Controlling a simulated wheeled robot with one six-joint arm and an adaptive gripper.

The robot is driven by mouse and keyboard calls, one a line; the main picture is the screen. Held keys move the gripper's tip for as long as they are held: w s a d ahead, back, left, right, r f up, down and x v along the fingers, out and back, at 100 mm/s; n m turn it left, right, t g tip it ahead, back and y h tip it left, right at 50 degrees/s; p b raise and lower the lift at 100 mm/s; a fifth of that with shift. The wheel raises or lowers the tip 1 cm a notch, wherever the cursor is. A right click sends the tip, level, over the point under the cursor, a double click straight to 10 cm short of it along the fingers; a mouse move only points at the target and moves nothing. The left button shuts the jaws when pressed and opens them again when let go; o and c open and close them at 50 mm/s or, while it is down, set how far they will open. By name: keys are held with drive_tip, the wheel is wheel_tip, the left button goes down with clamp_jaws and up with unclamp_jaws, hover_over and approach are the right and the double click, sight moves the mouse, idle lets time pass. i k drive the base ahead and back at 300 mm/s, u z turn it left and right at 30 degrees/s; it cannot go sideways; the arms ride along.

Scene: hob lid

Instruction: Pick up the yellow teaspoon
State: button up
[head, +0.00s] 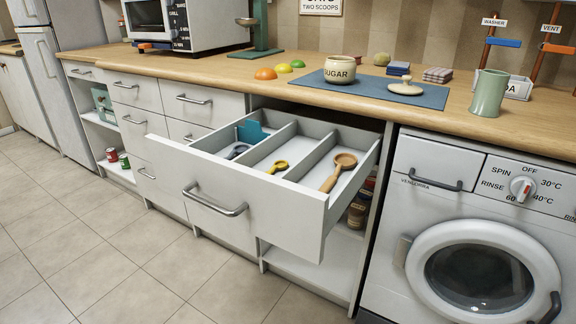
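The yellow teaspoon (278,166) lies in the middle compartment of the open drawer (240,207), in the head view. It is small, and part of it may be hidden by the drawer's front. A divider stands on each side of it. My gripper is not in view.
The left compartment holds a dark blue utensil (238,152) and a teal piece (252,132); the right holds a wooden spoon (340,171). The worktop (210,68) overhangs the drawer's back. A washing machine (475,230) stands right. The tiled floor (110,255) in front is clear.

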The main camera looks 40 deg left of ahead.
sight(280, 164)
drive_tip(key=i, duration=0.95)
drive_tip(key=u, duration=2)
